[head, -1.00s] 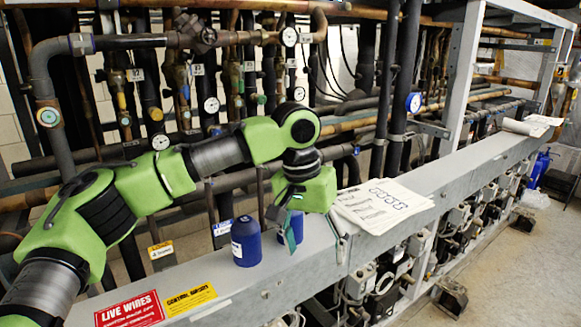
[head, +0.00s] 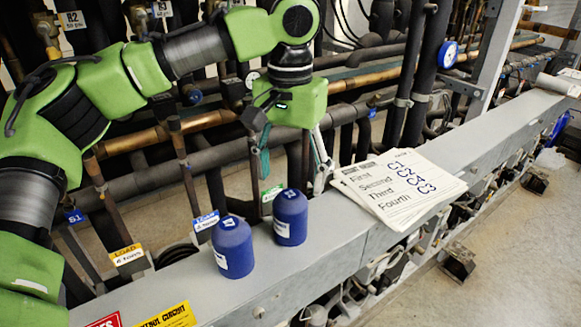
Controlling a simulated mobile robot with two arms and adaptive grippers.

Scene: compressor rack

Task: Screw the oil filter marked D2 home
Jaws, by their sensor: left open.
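Two blue cylindrical oil filters with white labels stand upright on the grey beam (head: 345,235): a left filter (head: 233,247) and a right filter (head: 291,217). Their marks are too small to read, so I cannot tell which is D2. My left gripper (head: 292,181) is open, its two fingers pointing down and spread apart. It appears just above or behind the right filter's top, with nothing between the fingers. I cannot tell the exact depth gap. My right gripper is not in view.
Printed sheets (head: 398,188) listing First to Fourth with C1, C2, C4, C3 lie on the beam to the right. Pipes with tags stand behind the beam, including a yellow LOAD tag (head: 127,255). A yellow warning label (head: 168,317) is at the front left.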

